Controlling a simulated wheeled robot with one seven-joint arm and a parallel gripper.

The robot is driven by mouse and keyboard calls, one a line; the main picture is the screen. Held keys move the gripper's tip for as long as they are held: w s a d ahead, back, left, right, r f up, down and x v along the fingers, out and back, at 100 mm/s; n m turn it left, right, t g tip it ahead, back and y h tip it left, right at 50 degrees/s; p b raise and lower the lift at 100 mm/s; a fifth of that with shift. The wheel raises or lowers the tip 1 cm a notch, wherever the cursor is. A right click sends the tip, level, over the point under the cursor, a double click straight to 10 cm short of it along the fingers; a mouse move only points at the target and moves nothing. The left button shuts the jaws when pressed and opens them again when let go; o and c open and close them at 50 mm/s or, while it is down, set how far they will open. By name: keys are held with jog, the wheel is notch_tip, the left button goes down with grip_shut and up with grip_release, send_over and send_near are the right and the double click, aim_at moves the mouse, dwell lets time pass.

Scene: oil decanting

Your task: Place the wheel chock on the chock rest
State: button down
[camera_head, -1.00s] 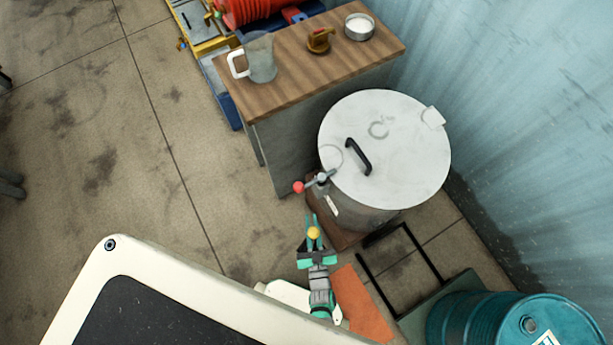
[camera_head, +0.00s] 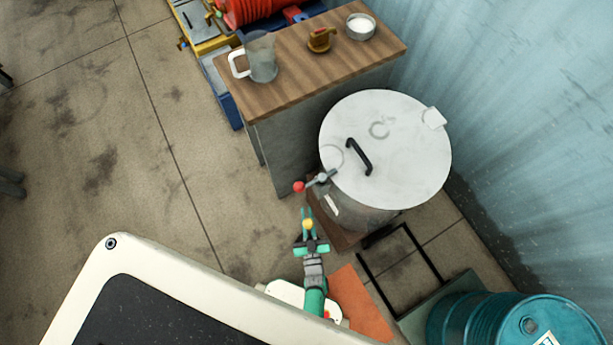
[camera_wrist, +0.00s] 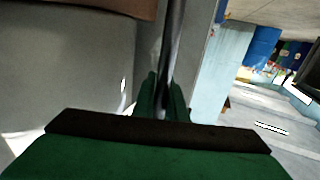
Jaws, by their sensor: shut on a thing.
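My gripper (camera_head: 308,226) is low in the middle of the head view, just below the red-knobbed valve of the grey vessel. It is shut on a thin dark rod (camera_wrist: 174,45), seen between the green fingers in the wrist view. A yellow knob (camera_head: 308,224) shows between the fingertips in the head view. I take this as the wheel chock's handle; the chock's body cannot be made out in either view. An orange-red flat patch (camera_head: 362,305) lies on the floor right of my arm; I cannot tell whether it is the chock rest.
The vessel's round lid (camera_head: 405,150) has a black handle. A wooden-topped bench (camera_head: 290,90) behind holds a jug (camera_head: 262,60), a brown-orange item and a bowl. A black frame (camera_head: 430,250) and a teal drum (camera_head: 480,315) stand right. The floor at left is open.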

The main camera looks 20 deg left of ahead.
jog(key=shift+f, duration=0.3)
jog(key=c, duration=1.8)
grip_release()
jog(key=shift+o, duration=0.2)
jog(key=s+d+r+m+h, duration=0.15)
jog(key=s+d+r, duration=0.35)
jog(key=s+d, duration=0.55)
jog(key=s+r+m+h, duration=0.2)
jog(key=r+h, duration=0.1)
jog(key=r, duration=1.4)
jog(key=s+r+m+h, duration=0.2)
jog(key=r+h, duration=0.2)
jog(key=r, duration=1.3)
jog(key=shift+s+d, duration=0.15)
jog(key=shift+d, duration=0.05)
